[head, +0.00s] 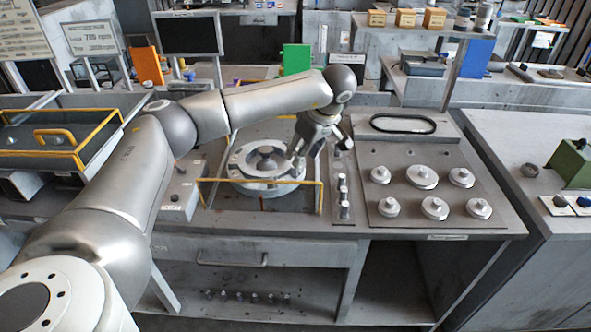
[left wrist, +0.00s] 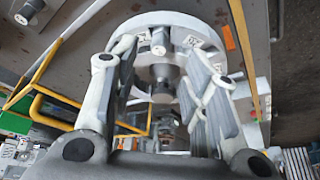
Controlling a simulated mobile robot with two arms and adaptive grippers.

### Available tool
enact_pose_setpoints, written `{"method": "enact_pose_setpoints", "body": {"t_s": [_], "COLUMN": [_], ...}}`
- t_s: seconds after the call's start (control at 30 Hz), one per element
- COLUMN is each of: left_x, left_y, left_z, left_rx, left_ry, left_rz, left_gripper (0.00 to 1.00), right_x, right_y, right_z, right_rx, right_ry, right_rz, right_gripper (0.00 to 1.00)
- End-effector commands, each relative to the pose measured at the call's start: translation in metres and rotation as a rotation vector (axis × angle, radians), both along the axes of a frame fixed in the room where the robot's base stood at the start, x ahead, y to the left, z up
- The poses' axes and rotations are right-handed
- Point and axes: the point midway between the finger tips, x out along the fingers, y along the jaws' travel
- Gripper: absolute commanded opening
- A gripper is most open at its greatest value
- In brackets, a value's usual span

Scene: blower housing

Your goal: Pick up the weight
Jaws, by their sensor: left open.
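My left gripper (head: 312,148) is open above the right side of a round grey blower housing (head: 240,170). In the left wrist view its fingers (left wrist: 160,58) stand apart over the housing's light ring (left wrist: 203,33), with a small metal knob or block (left wrist: 158,42) showing between them. I cannot tell whether the fingers touch it. Several round silver knobbed weights (head: 422,175) sit in two rows on the grey panel to the right, clear of the gripper. I cannot tell which piece is the task's weight. My right gripper is in neither view.
A yellow rail (head: 262,181) runs along the front of the housing. A narrow strip with small upright metal pieces (head: 344,194) lies between the housing and the panel. A black oval ring (head: 403,124) lies behind the weights. Another bench (head: 510,165) stands at the right.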

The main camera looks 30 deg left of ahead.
Motion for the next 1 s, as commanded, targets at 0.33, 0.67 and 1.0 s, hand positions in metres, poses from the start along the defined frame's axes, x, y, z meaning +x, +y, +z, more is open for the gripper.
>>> {"method": "enact_pose_setpoints", "body": {"t_s": [0.33,0.67,1.0], "left_x": [0.003,0.007,0.007], "left_y": [0.017,0.028,0.028], "left_z": [-0.029,-0.058,-0.058], "left_rx": [0.000,-0.001,-0.001], "left_ry": [0.003,-0.001,-0.002], "left_rz": [0.003,0.000,0.000], "left_gripper": [0.41,0.41,0.17], "right_x": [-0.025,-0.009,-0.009], "right_y": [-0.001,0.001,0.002], "right_z": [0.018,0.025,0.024], "right_rx": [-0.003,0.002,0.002], "right_ry": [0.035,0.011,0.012], "right_rz": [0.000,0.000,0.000], "right_gripper": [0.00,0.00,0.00]}}
